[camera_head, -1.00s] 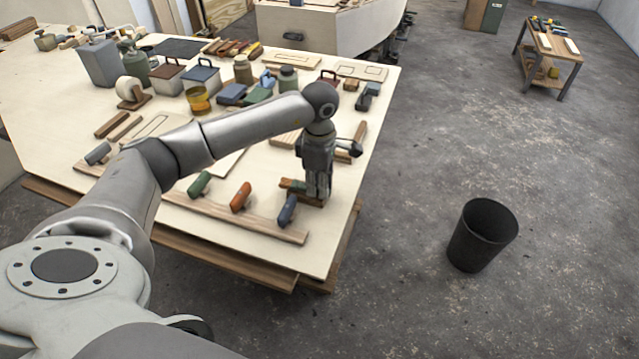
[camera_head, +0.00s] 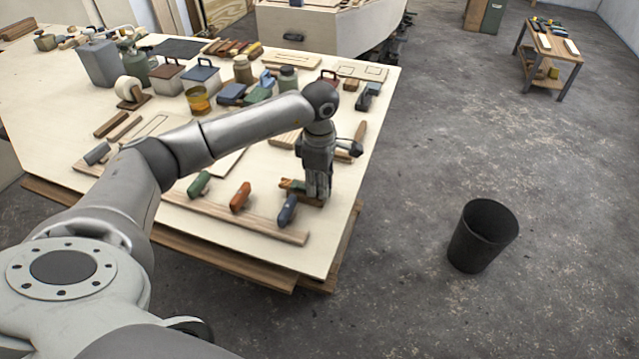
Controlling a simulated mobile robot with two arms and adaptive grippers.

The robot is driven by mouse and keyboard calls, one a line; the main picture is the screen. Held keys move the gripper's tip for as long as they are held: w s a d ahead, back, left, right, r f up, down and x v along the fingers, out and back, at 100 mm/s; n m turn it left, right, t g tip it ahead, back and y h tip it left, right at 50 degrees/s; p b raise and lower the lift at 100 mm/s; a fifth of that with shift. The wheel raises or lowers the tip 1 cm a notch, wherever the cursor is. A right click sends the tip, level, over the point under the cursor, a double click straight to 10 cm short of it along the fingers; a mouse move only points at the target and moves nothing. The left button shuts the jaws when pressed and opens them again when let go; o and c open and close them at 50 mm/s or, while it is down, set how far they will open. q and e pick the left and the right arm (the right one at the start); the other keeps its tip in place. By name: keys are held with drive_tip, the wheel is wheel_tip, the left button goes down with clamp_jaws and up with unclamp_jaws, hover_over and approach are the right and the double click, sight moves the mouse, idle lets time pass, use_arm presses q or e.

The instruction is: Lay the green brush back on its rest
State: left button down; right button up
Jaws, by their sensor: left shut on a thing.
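My left gripper (camera_head: 317,196) points straight down at the near right corner of the workbench (camera_head: 330,240). It is shut on a low piece that I take for the green brush (camera_head: 286,183); a green and brown end shows to the left of the fingers. The rest of the brush is hidden by the fingers. A brown wooden piece, maybe its rest (camera_head: 313,204), shows low at the fingertips. I cannot tell whether brush and wood touch. My right gripper is not in view.
A wooden rail (camera_head: 235,220) with green (camera_head: 199,184), orange (camera_head: 240,197) and blue (camera_head: 287,210) handles lies just left of the gripper. A dark-ended tool (camera_head: 347,149) lies behind it. Tins and boxes crowd the back. A black bin (camera_head: 482,235) stands on the floor.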

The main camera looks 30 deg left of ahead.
use_arm(q)
drive_tip(key=c, duration=1.3)
unclamp_jaws()
drive_tip(key=shift+o, duration=0.2)
wheel_tip(320, 180, up, 12)
